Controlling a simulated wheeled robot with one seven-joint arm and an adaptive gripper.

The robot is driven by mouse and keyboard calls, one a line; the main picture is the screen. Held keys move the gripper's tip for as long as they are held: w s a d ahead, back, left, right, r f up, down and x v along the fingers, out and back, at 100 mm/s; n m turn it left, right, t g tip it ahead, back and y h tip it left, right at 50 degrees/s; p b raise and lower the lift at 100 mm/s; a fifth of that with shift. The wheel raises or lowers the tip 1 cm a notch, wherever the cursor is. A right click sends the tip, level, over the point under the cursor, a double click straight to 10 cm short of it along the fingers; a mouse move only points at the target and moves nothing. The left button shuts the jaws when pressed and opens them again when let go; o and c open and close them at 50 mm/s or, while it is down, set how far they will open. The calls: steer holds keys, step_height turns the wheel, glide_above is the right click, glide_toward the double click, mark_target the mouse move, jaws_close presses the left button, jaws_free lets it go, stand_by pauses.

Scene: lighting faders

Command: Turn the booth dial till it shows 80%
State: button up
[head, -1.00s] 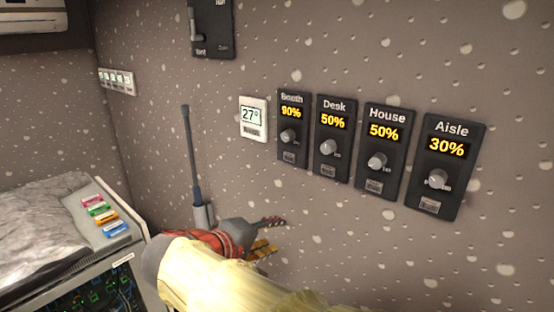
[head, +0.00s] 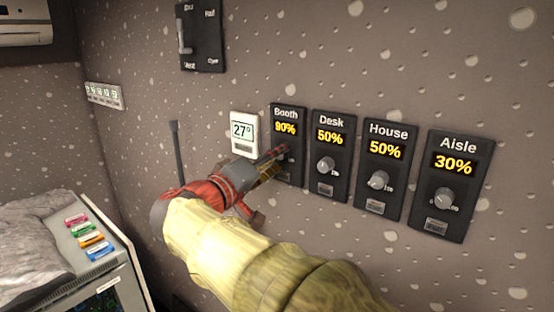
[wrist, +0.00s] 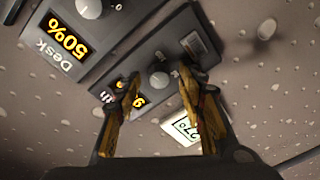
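The Booth dimmer panel (head: 287,115) is on the wall, a dark plate whose display reads 90%. Its round grey knob (wrist: 159,80) shows in the wrist view, just beyond and between my fingertips. In the head view my gripper (head: 272,160) is in front of the panel's lower part and hides most of the knob. In the wrist view my gripper (wrist: 157,82) has its two yellow-and-black fingers apart, with nothing held between them. I cannot tell whether a finger touches the panel.
To the right are the Desk panel (head: 331,160) at 50%, the House panel (head: 384,170) at 50% and the Aisle panel (head: 453,185) at 30%. A white thermostat (head: 243,133) reading 27° is left of Booth. A slider panel (head: 201,40) is above.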

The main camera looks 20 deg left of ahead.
steer(key=shift+w+d, duration=0.2)
steer(key=shift+w, duration=0.25)
steer(key=shift+c, duration=0.2)
jaws_close()
